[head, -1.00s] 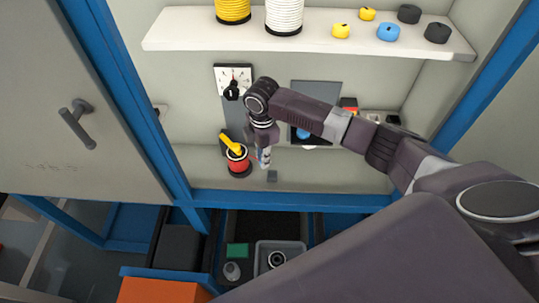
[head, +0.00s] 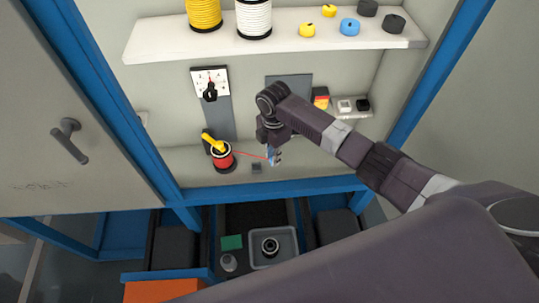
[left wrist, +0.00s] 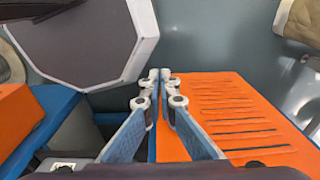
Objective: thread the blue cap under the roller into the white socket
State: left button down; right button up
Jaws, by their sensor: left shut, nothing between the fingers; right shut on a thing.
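A red cable (head: 247,155) runs taut from the red spool (head: 221,158) to my right gripper (head: 274,158). My right gripper is shut at the cable's end, right of the spool and above the cabinet floor. A blue cap cannot be told apart from the blue fingers there. A yellow arm-like piece (head: 211,143) leans over the spool; I cannot tell whether it is the roller. A small white block (head: 344,105) sits on the back ledge at right and may be the socket. My left gripper (left wrist: 160,82) is shut and empty in the left wrist view.
A shelf (head: 290,36) above holds spools and small caps. A dial (head: 210,84) is on the back wall. A small grey block (head: 256,168) is on the floor near the spool. An orange ribbed surface (left wrist: 240,115) lies beside my left fingers.

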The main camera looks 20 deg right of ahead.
pick_arm(q)
jog(key=shift+s+f, duration=0.15)
pick_arm(e)
jog(key=s+d, duration=0.1)
jog(key=d, duration=0.3)
jog(key=s+d, duration=0.1)
jog(key=d, duration=0.4)
jog(key=s+d, duration=0.1)
jog(key=d, duration=0.3)
jog(key=shift+s+d, duration=0.15)
jog(key=shift+d, duration=0.15)
jog(key=shift+s, duration=0.1)
dwell(0.7)
